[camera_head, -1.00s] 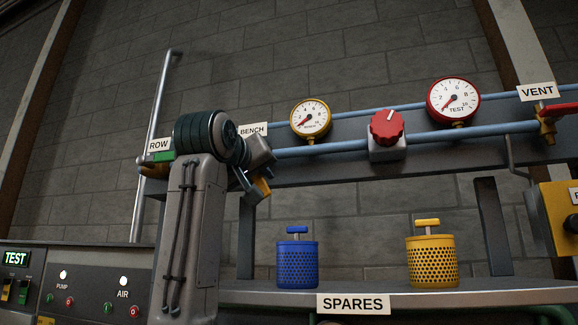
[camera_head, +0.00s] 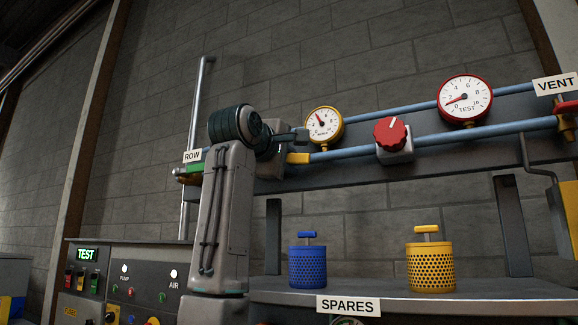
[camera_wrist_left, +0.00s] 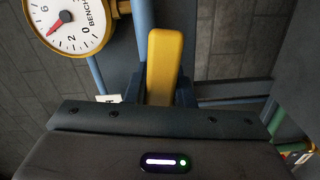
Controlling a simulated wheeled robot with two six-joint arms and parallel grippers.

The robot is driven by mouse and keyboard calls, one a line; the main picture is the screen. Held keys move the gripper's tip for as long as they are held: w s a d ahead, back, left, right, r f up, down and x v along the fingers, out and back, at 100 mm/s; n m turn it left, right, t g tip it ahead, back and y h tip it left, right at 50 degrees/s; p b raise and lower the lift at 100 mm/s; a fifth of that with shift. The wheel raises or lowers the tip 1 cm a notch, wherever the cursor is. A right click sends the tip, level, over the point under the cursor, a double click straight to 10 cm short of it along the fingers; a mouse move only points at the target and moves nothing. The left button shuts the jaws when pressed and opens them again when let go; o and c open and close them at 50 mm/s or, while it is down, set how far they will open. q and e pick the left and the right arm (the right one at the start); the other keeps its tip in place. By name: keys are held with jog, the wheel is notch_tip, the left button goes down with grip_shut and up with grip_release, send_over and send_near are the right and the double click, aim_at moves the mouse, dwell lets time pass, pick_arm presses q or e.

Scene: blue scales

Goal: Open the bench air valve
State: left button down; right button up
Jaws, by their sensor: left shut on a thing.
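The yellow handle (camera_head: 299,158) of the bench air valve lies roughly in line with the blue pipe, below the yellow-rimmed bench gauge (camera_head: 324,125). My left gripper (camera_head: 290,143) is shut on this handle. In the left wrist view the handle (camera_wrist_left: 164,62) stands between the two dark fingers. The valve body is hidden behind my arm and gripper. The bench gauge needle points up and left, off its low end; the gauge also shows in the wrist view (camera_wrist_left: 75,22). My right gripper is not in view.
A red knob (camera_head: 391,133) and the red-rimmed test gauge (camera_head: 465,99) are to the right on the piping. A red vent handle (camera_head: 566,107) is at the far right. A blue canister (camera_head: 307,266) and a yellow canister (camera_head: 431,267) stand on the spares shelf (camera_head: 375,290) below.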

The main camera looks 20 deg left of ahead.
pick_arm(q)
jog(key=shift+r+n, duration=0.55)
jog(key=shift+n, duration=0.45)
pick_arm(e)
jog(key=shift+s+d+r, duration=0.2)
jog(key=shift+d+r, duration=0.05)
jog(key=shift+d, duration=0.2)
pick_arm(q)
jog(key=shift+r, duration=0.1)
jog(key=c, duration=1.2)
grip_release()
jog(key=shift+c, duration=0.2)
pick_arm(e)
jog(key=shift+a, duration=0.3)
